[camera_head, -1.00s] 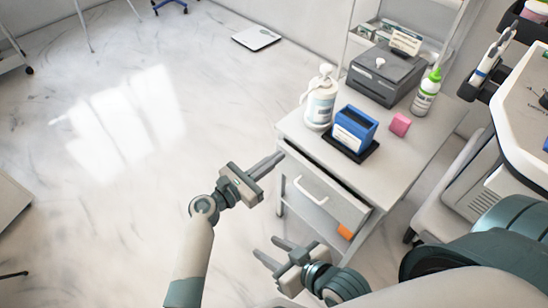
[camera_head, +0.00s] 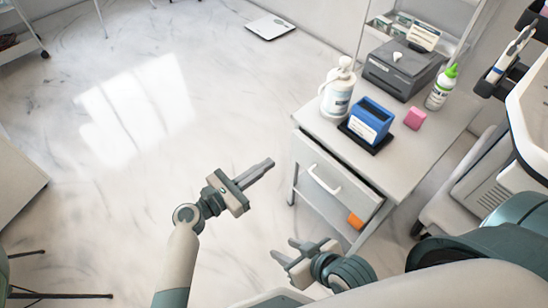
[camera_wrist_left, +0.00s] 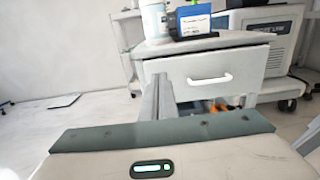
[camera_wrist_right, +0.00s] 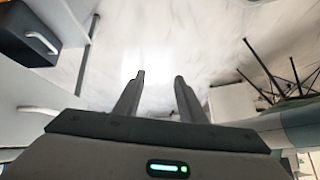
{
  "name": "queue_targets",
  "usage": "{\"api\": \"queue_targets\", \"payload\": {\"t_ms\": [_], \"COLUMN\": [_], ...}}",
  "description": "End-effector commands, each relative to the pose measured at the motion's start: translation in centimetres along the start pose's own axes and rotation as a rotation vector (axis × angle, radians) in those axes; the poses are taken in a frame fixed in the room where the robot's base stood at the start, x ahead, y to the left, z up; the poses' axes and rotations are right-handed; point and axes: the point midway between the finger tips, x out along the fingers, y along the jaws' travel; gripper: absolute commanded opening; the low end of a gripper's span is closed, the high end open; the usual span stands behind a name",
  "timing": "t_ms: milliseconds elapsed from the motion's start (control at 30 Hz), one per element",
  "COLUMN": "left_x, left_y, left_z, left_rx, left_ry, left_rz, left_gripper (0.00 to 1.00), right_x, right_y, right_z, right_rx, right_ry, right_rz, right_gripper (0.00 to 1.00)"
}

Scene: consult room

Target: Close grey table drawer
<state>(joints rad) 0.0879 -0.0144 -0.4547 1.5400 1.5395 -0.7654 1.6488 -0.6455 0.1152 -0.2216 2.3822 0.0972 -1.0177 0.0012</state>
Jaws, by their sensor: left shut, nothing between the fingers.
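The grey table (camera_head: 440,150) stands at the right in the head view. Its drawer (camera_head: 322,168) has a pale front with a white handle (camera_head: 325,181). A dark gap shows along the drawer's top edge, so it sits slightly out. The drawer front (camera_wrist_left: 245,68) and handle (camera_wrist_left: 209,79) face the left wrist view. My left gripper (camera_head: 271,162) is shut and empty, pointing toward the table, left of the drawer and apart from it. My right gripper (camera_head: 283,249) is open and empty, low in front of the table; its spread fingers show in the right wrist view (camera_wrist_right: 158,78).
On the table top are a white pump bottle (camera_head: 338,92), a blue box (camera_head: 371,118), a pink block (camera_head: 415,118), a green-capped bottle (camera_head: 441,88) and a dark grey device (camera_head: 401,70). An orange item (camera_head: 355,220) shows below the drawer.

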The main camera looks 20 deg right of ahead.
Motion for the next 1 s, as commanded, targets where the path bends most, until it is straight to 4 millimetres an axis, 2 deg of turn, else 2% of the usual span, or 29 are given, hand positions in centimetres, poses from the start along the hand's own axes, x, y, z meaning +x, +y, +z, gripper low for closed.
{"api": "queue_targets", "payload": {"t_ms": [100,300,600,667,867,1000], "left_x": [-1.7,-2.8,-2.9,-2.9,-3.0,-3.5], "left_y": [0.0,0.0,0.0,0.0,-0.1,-0.6], "left_z": [0.0,0.0,0.0,0.0,-0.1,-0.8], "left_rx": [0.0,-0.001,0.0,0.0,0.006,0.083], "left_ry": [0.001,0.0,0.0,0.0,0.002,0.026], "left_rz": [0.001,0.0,0.0,0.0,0.001,0.009], "left_gripper": [0.0,0.0,0.0,0.0,0.0,0.0], "right_x": [-0.1,-0.1,0.0,0.0,0.1,0.6], "right_y": [0.1,0.2,0.2,0.3,0.3,1.0], "right_z": [0.0,0.3,0.3,0.2,0.0,-0.1], "right_rx": [-0.001,-0.002,-0.002,-0.002,-0.005,-0.036], "right_ry": [-0.007,-0.017,-0.019,-0.018,-0.013,-0.003], "right_rz": [0.004,0.006,0.007,0.007,0.009,0.038], "right_gripper": [0.37,0.37,0.37,0.26,0.26,0.26]}}
